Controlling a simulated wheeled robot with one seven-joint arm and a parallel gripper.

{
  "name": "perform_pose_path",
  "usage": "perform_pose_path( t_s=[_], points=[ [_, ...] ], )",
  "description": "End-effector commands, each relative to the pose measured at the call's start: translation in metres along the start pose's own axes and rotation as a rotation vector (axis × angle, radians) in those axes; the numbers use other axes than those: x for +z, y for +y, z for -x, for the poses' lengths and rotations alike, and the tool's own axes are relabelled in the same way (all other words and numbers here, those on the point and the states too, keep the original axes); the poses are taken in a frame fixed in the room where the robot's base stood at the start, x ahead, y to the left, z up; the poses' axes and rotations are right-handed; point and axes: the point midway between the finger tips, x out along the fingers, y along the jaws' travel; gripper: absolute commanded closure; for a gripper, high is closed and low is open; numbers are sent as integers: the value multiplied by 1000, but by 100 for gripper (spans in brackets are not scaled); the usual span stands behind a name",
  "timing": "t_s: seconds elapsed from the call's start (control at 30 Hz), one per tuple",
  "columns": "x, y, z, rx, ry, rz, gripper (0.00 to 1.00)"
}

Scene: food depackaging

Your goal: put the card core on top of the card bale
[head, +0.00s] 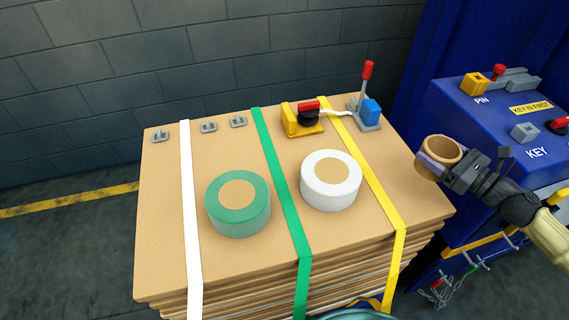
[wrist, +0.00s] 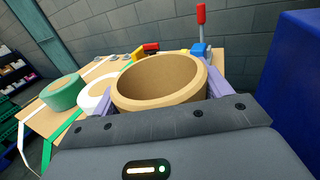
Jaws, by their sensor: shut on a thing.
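The card core (head: 443,149) is a short, hollow brown cardboard ring. My gripper (head: 436,160) is shut on it, with the pale purple fingers on its sides. In the wrist view the card core (wrist: 160,82) fills the middle, its open end showing, with a finger at each side. The card bale (head: 160,235) is a stack of brown card sheets bound by white, green and yellow straps. The held core is at the bale's right edge in the head view; I cannot tell its exact height above the top.
A green tape roll (head: 238,222) and a white tape roll (head: 331,197) lie on the bale. A yellow tool (head: 302,122) and a red-handled tensioner (head: 368,112) are at its back. A blue machine (head: 490,125) stands right. The bale's left and front right areas look clear.

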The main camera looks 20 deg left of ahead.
Motion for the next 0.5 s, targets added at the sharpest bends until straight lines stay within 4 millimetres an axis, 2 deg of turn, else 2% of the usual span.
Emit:
perform_pose_path(
  t_s=[0.5],
  points=[
    [-5,0,1,-2,-1,-2,45]
  ],
)
